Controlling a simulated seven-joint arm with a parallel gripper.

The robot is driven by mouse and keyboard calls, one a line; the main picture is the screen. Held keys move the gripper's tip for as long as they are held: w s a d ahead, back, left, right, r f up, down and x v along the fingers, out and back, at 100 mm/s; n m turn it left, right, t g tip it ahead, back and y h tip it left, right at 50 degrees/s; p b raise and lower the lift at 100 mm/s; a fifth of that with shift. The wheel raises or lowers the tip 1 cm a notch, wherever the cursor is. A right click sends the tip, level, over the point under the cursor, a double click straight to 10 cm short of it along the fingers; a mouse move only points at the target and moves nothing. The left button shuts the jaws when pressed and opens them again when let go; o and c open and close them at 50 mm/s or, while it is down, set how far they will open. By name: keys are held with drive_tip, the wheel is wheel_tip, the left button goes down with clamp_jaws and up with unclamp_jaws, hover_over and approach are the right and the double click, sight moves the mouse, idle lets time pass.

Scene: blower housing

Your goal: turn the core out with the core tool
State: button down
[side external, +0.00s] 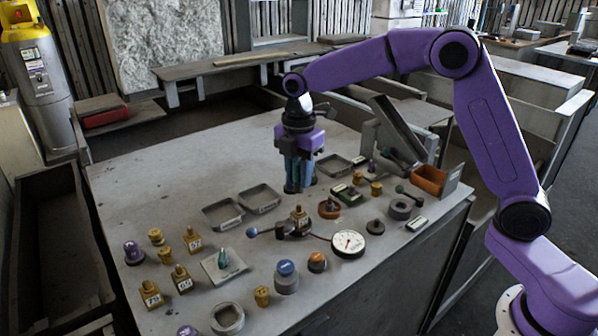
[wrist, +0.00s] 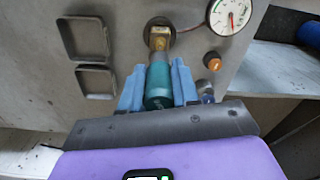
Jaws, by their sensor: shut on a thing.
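My gripper (side external: 299,174) points down over the bench, just behind the brass valve fitting (side external: 300,217) in the side view. Its blue fingers are shut on a teal cylindrical tool, likely the core tool (wrist: 158,86); in the side view the fingers largely hide it. In the wrist view the gripper (wrist: 158,92) has one finger on each side of the tool. The brass fitting (wrist: 159,38) shows past the tool's far end, roughly in line with it. I cannot tell whether they touch. The core itself is not distinguishable.
A round white gauge (side external: 348,243) lies right of the fitting, with a red line running to it. Two shallow trays (side external: 223,213) (side external: 260,198) lie to the left. A small teal-topped piece sits on a grey pad (side external: 212,272). Several brass fittings and knobs crowd the front. The bench's back left is clear.

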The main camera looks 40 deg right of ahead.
drive_tip(key=m, duration=0.5)
drive_tip(key=shift+f+m, duration=0.25)
drive_tip(key=shift+m, duration=0.35)
drive_tip(key=shift+f, duration=1.25)
drive_tip(key=shift+f, duration=1.5)
idle(1.0)
drive_tip(key=n, duration=0.4)
idle(0.4)
drive_tip(key=n, duration=0.4)
